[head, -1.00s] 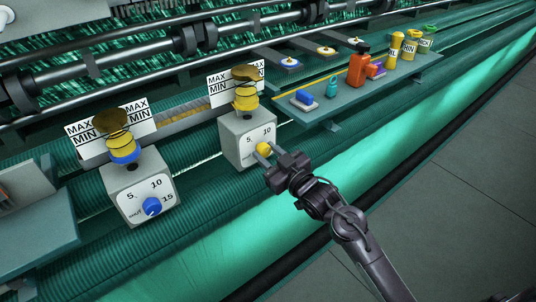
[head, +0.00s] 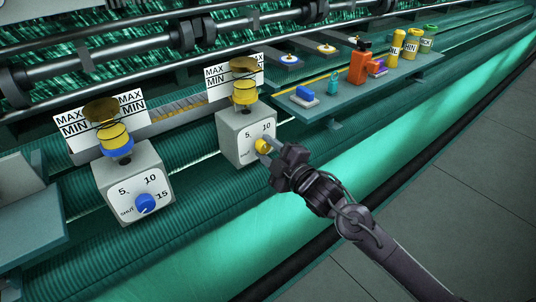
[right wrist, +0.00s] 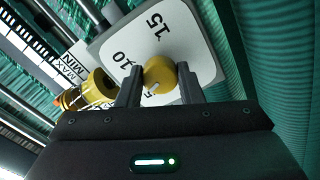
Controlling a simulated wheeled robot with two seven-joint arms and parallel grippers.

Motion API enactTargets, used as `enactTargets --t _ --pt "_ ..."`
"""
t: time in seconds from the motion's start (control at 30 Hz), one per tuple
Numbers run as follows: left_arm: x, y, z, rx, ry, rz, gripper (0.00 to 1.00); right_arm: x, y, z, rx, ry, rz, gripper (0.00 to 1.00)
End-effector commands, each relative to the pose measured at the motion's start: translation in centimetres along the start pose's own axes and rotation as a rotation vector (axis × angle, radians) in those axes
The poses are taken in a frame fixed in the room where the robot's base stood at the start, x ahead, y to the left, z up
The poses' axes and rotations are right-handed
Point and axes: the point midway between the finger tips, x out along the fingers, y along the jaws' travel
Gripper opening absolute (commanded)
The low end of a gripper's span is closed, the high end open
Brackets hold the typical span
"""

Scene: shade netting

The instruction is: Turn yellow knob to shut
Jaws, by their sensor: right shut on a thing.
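The yellow knob (head: 262,146) is on the white dial face of the right-hand grey box (head: 233,137). My right gripper (head: 264,147) is shut on the knob, with one finger on each side of it. In the right wrist view the knob (right wrist: 160,74) sits between the dark fingertips (right wrist: 158,83). Its white pointer mark is turned toward the 5, which the knob and finger partly hide. The 10 and 15 show clearly there; the shut mark is hidden. My left gripper is not in view.
A second grey box (head: 131,185) with a blue knob (head: 145,203) stands to the left. Yellow cups with MAX/MIN cards sit on both boxes. A shelf (head: 404,78) at right holds an orange bottle (head: 360,66) and several small items. Green netting (head: 330,175) slopes in front.

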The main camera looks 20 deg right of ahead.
Motion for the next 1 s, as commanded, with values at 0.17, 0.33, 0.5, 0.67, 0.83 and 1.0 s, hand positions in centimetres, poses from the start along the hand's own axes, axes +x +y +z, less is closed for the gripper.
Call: enactTargets --t 0.17,0.33,0.5,0.67,0.83,1.0 --pt "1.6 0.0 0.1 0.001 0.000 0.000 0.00 0.0 -0.2 0.1 -0.171 0.003 0.001 0.11" --pt "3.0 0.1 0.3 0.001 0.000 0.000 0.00 0.0 -0.3 0.1 -0.332 0.003 0.001 0.11" --pt "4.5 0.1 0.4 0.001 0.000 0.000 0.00 0.0 -0.3 0.1 -0.494 0.003 0.002 0.11" --pt "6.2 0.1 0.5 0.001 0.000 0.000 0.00 0.0 -0.3 0.1 -0.646 0.003 0.003 0.11" --pt "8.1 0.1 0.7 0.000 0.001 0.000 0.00 0.0 -0.4 0.2 -0.807 0.002 0.002 0.11" --pt "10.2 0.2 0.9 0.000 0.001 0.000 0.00 0.0 -0.5 0.2 -0.969 0.001 0.002 0.11"
